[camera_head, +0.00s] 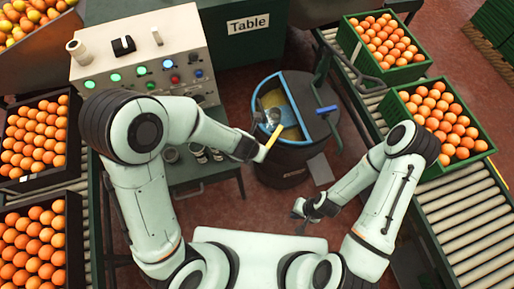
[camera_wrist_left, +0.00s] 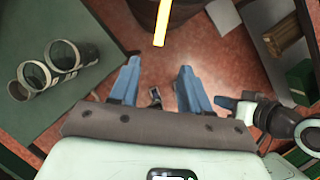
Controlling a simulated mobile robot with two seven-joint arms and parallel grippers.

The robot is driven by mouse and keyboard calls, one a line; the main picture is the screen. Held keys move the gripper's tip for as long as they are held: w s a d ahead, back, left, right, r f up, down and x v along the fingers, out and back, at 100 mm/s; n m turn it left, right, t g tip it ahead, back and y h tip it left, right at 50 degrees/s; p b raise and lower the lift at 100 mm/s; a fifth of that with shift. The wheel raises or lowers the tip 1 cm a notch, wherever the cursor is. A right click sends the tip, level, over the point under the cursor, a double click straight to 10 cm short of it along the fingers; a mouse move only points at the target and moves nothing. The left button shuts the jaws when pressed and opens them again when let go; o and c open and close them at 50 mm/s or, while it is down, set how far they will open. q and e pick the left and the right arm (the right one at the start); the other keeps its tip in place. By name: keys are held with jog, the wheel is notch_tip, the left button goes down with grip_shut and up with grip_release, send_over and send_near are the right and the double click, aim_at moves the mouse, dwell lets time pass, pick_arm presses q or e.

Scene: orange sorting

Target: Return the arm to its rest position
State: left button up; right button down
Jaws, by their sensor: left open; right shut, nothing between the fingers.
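My left arm comes in from the left in the head view, bent at the elbow, with its gripper (camera_head: 250,149) over the gap in front of the dark drum. In the left wrist view its two blue fingers (camera_wrist_left: 156,86) are spread apart with nothing between them. A yellow bar (camera_head: 267,145) shows beside that gripper; in the left wrist view it lies beyond the fingertips (camera_wrist_left: 162,22). I cannot tell whether they touch in the head view. My right arm is folded at the right, its gripper (camera_head: 299,209) low near my body, shut and empty.
A dark drum (camera_head: 291,160) with a blue rim stands ahead. A control box (camera_head: 140,62) and several small cylinders (camera_head: 198,151) are on the green table at the left. Orange crates (camera_head: 484,151) stand on the right roller conveyor (camera_head: 468,215); more crates (camera_head: 72,165) are at the left.

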dwell(0.4)
pick_arm(q)
jog(key=s+a+f+m+g+y, duration=0.15)
jog(key=s+a+f+m, duration=0.35)
jog(key=a+f+m, duration=0.5)
jog(key=s+d+f+m+g+h, duration=0.1)
jog(key=s+f+m+g+h, duration=0.2)
jog(key=s+f+m, duration=0.7)
jog(key=s+m, duration=0.1)
jog(key=m, duration=0.6)
jog(key=shift+d, duration=0.3)
jog(key=shift+w, duration=0.1)
